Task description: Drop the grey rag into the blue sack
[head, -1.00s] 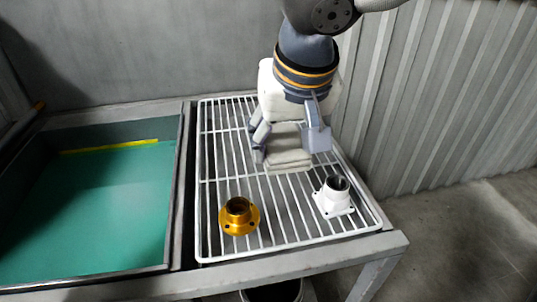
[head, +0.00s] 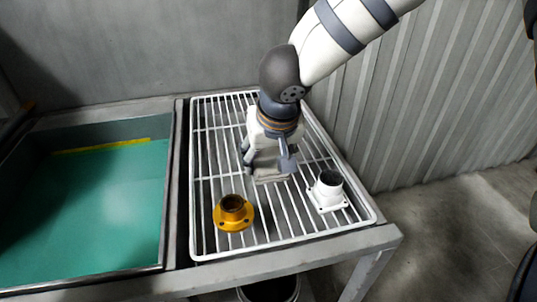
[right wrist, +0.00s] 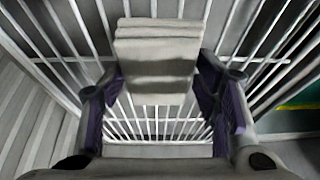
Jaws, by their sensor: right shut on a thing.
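The grey rag (head: 271,176) is a folded, light grey stack of layers over the white wire rack. My right gripper (head: 268,165) is shut on it, with a finger on each side, pointing down. In the right wrist view the rag (right wrist: 157,62) sits between the two fingers (right wrist: 158,85), and rack bars show behind it. I cannot tell whether its lower edge touches the rack. The blue sack is not seen in these frames. My left gripper is not in view.
The wire rack (head: 206,225) bears a gold flanged fitting (head: 233,214) and a white flanged fitting (head: 327,190) near its front. A green-floored basin (head: 90,205) lies left. A dark round container (head: 272,290) stands below the front edge. A corrugated wall (head: 400,110) rises right.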

